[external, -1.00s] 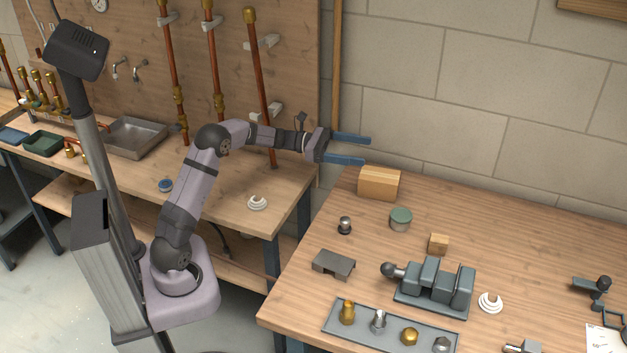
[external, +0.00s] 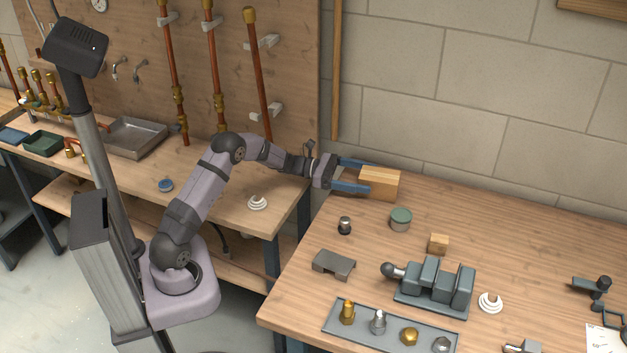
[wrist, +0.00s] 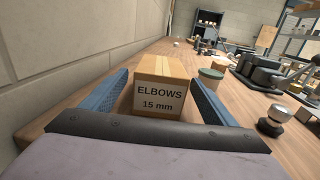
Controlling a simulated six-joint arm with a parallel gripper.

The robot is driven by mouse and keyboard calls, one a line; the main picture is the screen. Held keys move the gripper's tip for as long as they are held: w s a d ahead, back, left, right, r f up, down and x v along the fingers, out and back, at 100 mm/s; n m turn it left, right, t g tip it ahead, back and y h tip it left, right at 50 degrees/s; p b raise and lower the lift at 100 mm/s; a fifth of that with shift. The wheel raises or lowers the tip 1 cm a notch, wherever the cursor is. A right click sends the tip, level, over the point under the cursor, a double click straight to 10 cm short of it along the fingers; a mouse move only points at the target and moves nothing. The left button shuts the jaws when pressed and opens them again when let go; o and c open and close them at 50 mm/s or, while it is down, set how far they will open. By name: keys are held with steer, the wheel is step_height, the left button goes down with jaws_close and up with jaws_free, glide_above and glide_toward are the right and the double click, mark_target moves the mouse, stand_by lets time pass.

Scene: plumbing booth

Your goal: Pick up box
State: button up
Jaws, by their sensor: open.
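The box (external: 383,182) is a tan carton at the back left corner of the right workbench, near the wall. In the wrist view the box (wrist: 160,92) shows a label reading "ELBOWS 15 mm". My gripper (external: 362,176) is open, with its blue fingers pointing at the box. In the wrist view the fingers stand on either side of the box, which shows between them. I cannot tell whether either finger touches it.
A green-lidded tin (external: 400,219) stands right of the box. A small metal-topped fitting (external: 344,225) stands in front. A smaller wooden block (external: 438,243), a grey vise (external: 435,285) and a tray of fittings (external: 385,327) lie farther forward. The wall (external: 450,110) is close behind.

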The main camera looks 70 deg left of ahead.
mark_target(380, 178)
steer(key=shift+p+x, duration=0.55)
steer(key=shift+x, duration=2)
steer(key=shift+r, duration=0.15)
steer(key=shift+c, duration=0.2)
steer(key=shift+r, duration=0.1)
steer(key=c, duration=1.3)
step_height(380, 178, up, 10)
